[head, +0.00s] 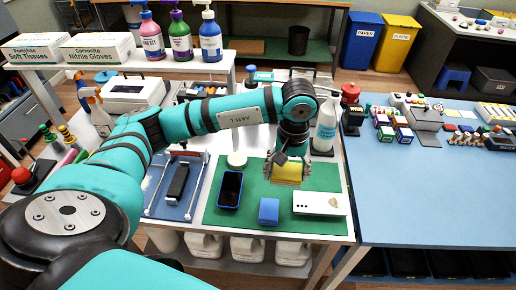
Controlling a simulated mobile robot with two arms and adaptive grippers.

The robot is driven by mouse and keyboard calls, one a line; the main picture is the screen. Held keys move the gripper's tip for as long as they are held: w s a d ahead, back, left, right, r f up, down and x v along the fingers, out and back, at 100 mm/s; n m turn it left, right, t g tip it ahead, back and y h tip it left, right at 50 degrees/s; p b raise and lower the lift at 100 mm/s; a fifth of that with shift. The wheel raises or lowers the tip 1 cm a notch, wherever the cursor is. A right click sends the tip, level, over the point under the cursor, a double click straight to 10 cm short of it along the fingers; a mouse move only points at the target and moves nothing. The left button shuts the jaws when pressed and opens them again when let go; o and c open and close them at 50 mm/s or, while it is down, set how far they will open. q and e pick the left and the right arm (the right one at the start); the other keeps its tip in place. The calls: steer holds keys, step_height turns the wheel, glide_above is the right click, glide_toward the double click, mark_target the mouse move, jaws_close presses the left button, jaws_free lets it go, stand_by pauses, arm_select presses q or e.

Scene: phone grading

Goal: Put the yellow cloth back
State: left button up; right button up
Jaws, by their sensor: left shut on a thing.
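My left gripper (287,170) hangs over the green mat (222,217) on the white table and is shut on the yellow cloth (287,174). The cloth shows below and between the fingers; I cannot tell whether its lower edge touches the mat. My right gripper is not in view.
On the mat lie a dark phone (230,189), a blue block (269,211) and a white box (318,204). A white bottle (327,124) stands behind the gripper. A frame with a black bar (178,183) stands at left. The blue table (425,190) at right has free room in front.

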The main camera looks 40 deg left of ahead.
arm_select(q)
steer(key=w+a+f+n, duration=0.4)
steer(key=w+a+f, duration=0.1)
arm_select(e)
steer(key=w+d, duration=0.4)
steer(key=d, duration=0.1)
arm_select(q)
steer(key=n+b, duration=0.2)
steer(key=n, duration=0.1)
glide_above(268, 186)
step_height(268, 186, down, 6)
step_height(268, 186, down, 6)
steer(key=b, duration=0.3)
steer(key=shift+w+r, duration=0.1)
steer(key=shift+r, duration=0.1)
steer(key=shift+f+b, duration=0.4)
steer(key=shift+b, duration=0.15)
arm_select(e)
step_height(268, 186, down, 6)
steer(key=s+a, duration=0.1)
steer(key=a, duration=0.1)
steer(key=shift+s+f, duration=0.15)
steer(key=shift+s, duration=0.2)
